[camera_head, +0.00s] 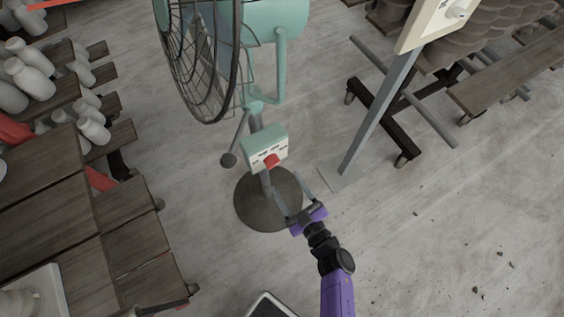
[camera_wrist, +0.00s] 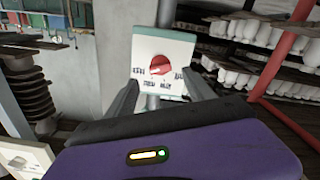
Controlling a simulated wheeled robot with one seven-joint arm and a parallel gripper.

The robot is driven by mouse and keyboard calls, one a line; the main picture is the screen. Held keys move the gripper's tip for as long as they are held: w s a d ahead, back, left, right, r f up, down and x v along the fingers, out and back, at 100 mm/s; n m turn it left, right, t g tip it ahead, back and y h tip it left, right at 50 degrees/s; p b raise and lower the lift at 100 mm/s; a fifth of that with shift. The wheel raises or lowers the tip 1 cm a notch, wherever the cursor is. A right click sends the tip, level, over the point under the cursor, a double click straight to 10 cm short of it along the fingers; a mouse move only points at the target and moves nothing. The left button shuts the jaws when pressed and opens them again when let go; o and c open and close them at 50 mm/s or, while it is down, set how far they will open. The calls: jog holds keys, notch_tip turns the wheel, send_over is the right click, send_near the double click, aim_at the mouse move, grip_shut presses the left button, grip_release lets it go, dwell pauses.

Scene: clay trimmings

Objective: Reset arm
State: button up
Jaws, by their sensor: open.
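My gripper (camera_head: 291,198) is open and empty in the head view, its two fingers pointing up toward the fan's control box. My arm comes in from the bottom, right of the middle. In the wrist view my gripper's fingers (camera_wrist: 160,98) stand apart, below and to either side of the control box (camera_wrist: 181,53). The box is pale with a red knob (camera_wrist: 161,65) and printed labels. The box also shows in the head view (camera_head: 264,148), with its red knob (camera_head: 271,161). Whether a finger touches the box is not clear.
A green fan (camera_head: 270,18) with a dark wire cage stands on a round base (camera_head: 250,205). A grey post (camera_head: 378,115) with a pale panel stands to its right. Wooden shelves with white pottery (camera_head: 30,80) are at left. Concrete floor (camera_head: 450,210) is clear at right, with small crumbs.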

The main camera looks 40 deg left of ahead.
jog(key=shift+s+d, duration=0.2)
jog(key=shift+d, duration=0.2)
dwell(0.3)
